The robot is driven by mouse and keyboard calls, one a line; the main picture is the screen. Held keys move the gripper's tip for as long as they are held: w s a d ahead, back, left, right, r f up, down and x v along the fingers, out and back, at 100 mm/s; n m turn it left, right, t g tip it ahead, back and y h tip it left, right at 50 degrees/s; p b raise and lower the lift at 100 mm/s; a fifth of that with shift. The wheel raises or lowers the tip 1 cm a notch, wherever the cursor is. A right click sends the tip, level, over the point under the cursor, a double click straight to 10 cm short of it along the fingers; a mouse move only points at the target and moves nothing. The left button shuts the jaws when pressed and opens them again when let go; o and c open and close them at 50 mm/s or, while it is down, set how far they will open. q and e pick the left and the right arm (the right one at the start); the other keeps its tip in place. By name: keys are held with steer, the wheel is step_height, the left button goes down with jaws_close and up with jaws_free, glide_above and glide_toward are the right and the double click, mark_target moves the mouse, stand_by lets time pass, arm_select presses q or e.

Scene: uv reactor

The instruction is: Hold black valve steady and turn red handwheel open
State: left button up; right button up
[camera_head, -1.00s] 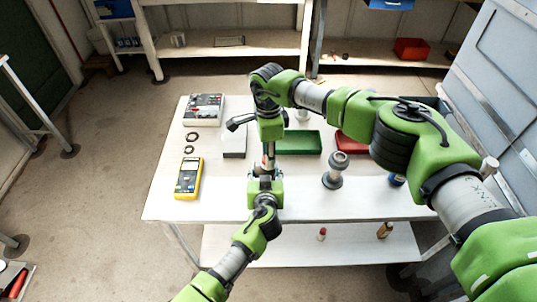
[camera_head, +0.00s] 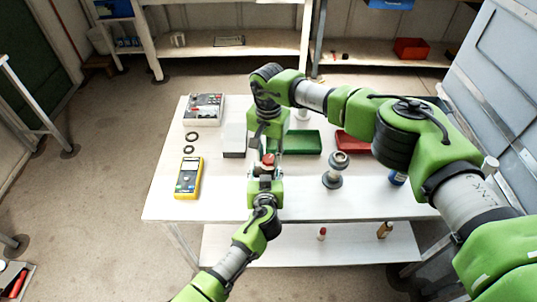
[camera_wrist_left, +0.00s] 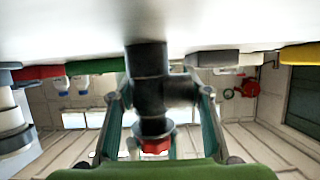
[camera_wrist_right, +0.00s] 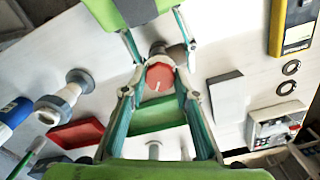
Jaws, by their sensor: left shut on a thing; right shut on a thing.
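The black valve (camera_wrist_left: 150,92) is a dark pipe body with a side branch, upright on the table, seen inverted in the left wrist view. My left gripper (camera_head: 265,173) comes from the table's front side, with its fingers shut on either side of the valve body. The red handwheel (camera_wrist_right: 160,76) sits on top of the valve and has a pale line on its face. My right gripper (camera_wrist_right: 160,92) reaches down from above, its fingers shut on the handwheel's sides. In the head view the red handwheel (camera_head: 268,159) is partly hidden by the grippers.
On the white table (camera_head: 225,205) are a yellow multimeter (camera_head: 189,178), a white-and-grey box (camera_head: 234,140), a green tray (camera_head: 302,142), a red tray (camera_head: 353,142) and a grey flanged pipe piece (camera_head: 333,172). The table front left of my left arm is clear.

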mark_target(269, 159)
arm_select(q)
steer(key=shift+s+f, duration=0.1)
steer(key=shift+f, duration=0.05)
arm_select(e)
steer(key=n, duration=0.7)
steer(key=shift+d, duration=0.1)
stand_by(0.3)
steer(key=o, duration=1.1)
step_height(269, 159, up, 12)
